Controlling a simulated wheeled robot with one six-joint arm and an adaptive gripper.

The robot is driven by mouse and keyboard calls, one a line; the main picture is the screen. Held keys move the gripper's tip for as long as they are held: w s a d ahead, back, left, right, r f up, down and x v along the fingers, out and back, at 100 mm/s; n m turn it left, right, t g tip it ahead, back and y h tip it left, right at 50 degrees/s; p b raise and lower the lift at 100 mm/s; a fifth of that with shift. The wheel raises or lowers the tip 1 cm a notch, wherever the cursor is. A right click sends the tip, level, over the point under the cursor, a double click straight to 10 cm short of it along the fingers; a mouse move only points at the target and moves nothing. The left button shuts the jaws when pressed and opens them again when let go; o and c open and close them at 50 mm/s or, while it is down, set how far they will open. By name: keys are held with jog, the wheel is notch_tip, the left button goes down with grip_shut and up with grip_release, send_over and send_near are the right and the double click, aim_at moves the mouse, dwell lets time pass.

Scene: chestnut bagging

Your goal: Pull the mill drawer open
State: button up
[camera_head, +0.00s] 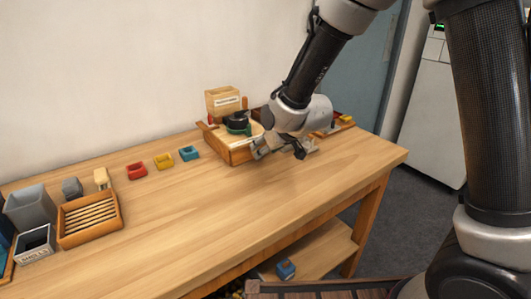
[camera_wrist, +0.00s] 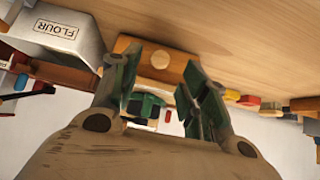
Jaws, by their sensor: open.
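My gripper (camera_head: 262,150) is low in front of the mill. In the wrist view its two green-padded fingers (camera_wrist: 162,66) are apart, one on each side of the knob. I cannot tell whether they touch the panel.
A grey box labelled FLOUR (camera_wrist: 55,32) stands close beside the mill. A slatted wooden tray (camera_head: 88,235) is farther left. The table's front middle is clear.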

jog(key=x, duration=0.5)
jog(key=shift+w+a+f, duration=0.1)
jog(key=shift+c, duration=0.2)
grip_shut()
